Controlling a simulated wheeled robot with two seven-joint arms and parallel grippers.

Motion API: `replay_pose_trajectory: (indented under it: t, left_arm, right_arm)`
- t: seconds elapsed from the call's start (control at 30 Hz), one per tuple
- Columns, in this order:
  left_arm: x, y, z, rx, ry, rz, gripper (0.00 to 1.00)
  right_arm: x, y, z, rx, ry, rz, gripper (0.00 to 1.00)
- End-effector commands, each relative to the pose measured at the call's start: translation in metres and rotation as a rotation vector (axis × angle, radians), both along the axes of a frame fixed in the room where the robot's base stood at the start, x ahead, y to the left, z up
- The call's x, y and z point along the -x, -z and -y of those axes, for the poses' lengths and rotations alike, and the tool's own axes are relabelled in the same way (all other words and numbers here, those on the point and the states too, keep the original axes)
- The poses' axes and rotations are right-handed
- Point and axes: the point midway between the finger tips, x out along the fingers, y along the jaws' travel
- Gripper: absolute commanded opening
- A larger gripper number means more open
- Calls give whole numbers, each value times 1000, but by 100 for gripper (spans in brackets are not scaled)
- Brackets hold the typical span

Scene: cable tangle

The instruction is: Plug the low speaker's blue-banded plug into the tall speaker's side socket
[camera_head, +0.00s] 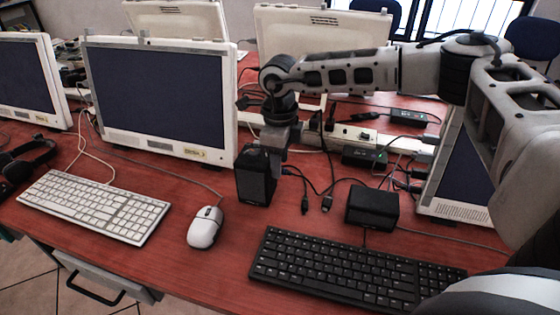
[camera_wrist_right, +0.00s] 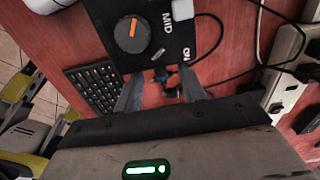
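The tall black speaker (camera_head: 255,176) stands upright between the left monitor and the low speaker. In the right wrist view the tall speaker (camera_wrist_right: 137,60) shows a panel with an orange knob and the labels MID and ON. The low speaker (camera_head: 372,206) is a squat black box behind the black keyboard. Two dark cable plugs, one (camera_head: 305,204) and another (camera_head: 326,203), lie on the table between the speakers; I cannot make out a blue band. My left gripper is out of view.
A white mouse (camera_head: 205,227) and white keyboard (camera_head: 95,206) lie to the left. A black keyboard (camera_head: 350,272) lies in front. A power strip (camera_head: 350,136) and tangled cables lie behind. A tilted monitor (camera_head: 458,175) stands at right. Red table is bare around the mouse.

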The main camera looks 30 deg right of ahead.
Motion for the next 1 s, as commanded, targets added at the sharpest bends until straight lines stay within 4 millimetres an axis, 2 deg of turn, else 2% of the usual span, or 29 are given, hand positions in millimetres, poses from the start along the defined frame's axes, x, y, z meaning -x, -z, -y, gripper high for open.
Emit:
replay_pose_trajectory:
  t: [0.13,0.43,0.47,0.5,0.6,0.73,0.77,0.8,0.87,0.9,0.97,1.0]
  left_arm:
    - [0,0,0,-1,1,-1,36]
    - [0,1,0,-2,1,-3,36]
    - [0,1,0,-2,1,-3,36]
    - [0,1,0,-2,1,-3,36]
    - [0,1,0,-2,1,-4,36]
    - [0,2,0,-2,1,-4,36]
    - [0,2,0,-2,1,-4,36]
    - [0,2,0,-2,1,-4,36]
    - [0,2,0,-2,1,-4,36]
    - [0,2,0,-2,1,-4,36]
    - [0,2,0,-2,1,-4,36]
    - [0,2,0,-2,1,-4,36]
  right_arm:
    - [0,10,0,1,0,-1,40]
    - [0,12,0,1,0,-1,40]
    - [0,12,0,1,0,-1,34]
    - [0,12,0,1,0,-1,23]
    - [0,11,0,1,0,-1,0]
    - [0,11,0,1,0,-1,0]
    - [0,11,0,0,0,0,8]
    - [0,11,0,0,0,0,0]
    - [0,11,0,0,0,0,0]
    - [0,11,0,0,0,0,19]
    - [0,11,0,0,0,0,35]
    - [0,11,0,0,0,0,39]
